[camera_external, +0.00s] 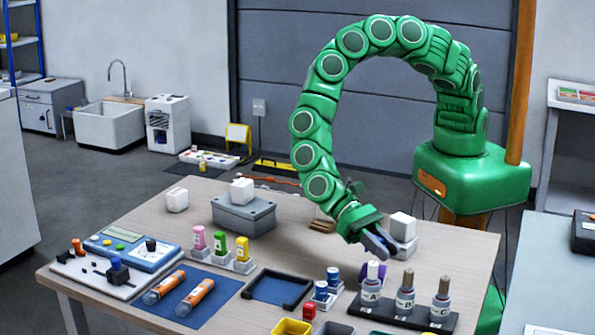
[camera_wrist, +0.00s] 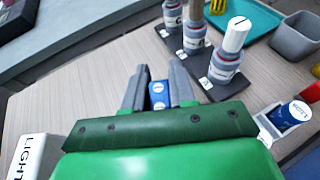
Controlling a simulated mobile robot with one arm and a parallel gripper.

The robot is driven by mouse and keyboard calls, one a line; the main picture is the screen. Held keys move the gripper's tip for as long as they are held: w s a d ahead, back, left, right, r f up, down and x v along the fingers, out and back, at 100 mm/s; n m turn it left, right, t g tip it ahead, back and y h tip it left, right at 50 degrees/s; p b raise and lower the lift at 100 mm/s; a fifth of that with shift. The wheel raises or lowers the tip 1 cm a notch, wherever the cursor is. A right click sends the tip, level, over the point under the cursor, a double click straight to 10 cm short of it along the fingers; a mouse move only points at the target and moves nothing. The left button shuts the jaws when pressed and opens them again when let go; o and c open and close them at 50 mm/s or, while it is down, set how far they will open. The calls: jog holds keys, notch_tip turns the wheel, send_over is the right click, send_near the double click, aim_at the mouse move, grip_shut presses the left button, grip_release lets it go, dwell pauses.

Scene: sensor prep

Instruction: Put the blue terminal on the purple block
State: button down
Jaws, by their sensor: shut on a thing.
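My gripper (camera_wrist: 157,88) is shut on a small blue piece with pale patches, which I take for the blue terminal (camera_wrist: 158,88); it shows between the two grey fingers in the wrist view. In the external view my gripper (camera_external: 380,246) points down low over the right part of the table, behind the bottle marked A. A purple-blue patch (camera_external: 363,273) shows just below the fingers, partly hidden by that bottle's white cap. I cannot tell whether it is the purple block or the held piece, or whether the two touch.
Bottles marked A (camera_external: 370,293), B (camera_external: 405,297) and C (camera_external: 440,300) stand on a black strip close in front of my gripper. White blocks (camera_external: 402,227) sit just behind it. Blue-labelled jars (camera_external: 321,291) stand left of the bottles. A grey box (camera_external: 243,215) is further back.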

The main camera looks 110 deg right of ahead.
aim_at(381, 273)
jog(key=shift+w+a+f, duration=0.15)
jog(key=shift+a+f, duration=0.05)
jog(key=shift+f, duration=1.6)
jog(key=shift+f, duration=0.15)
jog(key=c, duration=0.9)
grip_release()
jog(key=shift+d+r, duration=0.15)
jog(key=shift+r, duration=0.1)
jog(key=v, duration=1.2)
